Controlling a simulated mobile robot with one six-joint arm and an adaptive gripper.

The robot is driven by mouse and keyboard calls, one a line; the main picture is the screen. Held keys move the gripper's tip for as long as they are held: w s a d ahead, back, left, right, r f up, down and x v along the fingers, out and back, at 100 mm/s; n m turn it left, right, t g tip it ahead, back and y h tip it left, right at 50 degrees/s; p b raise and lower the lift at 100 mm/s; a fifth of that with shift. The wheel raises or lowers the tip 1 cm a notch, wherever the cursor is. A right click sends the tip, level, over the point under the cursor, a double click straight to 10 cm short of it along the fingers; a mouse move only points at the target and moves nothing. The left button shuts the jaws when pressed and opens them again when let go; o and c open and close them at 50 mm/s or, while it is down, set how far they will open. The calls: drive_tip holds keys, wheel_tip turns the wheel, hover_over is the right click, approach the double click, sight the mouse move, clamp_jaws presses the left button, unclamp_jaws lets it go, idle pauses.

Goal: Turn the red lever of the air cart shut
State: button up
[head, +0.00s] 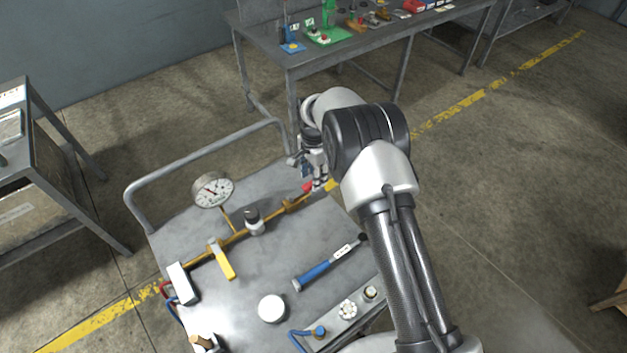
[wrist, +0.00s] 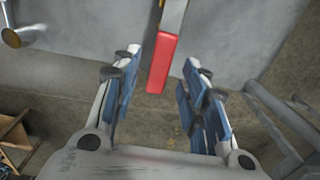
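The air cart (head: 215,300) has a grey metal top with a brass pipe across it. The red lever (head: 307,187) is at the pipe's far right end, by the cart's edge and partly hidden by my gripper (head: 319,182). In the wrist view the red lever (wrist: 161,62) reaches in between my two blue-padded fingers (wrist: 162,75). They are open, with a gap on each side of the lever. Whether the lever lies at fingertip depth is unclear. A yellow lever (head: 221,260) sits farther left on the same pipe.
A pressure gauge (head: 212,190), a black-capped fitting (head: 254,221), a blue-handled tool (head: 318,272) and a white round cap (head: 271,308) are on the cart. The cart's push handle (head: 200,160) rises along its far side. A workbench (head: 300,62) stands behind.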

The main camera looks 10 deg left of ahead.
drive_tip(key=shift+f, duration=1.15)
drive_tip(key=shift+c, duration=0.5)
clamp_jaws()
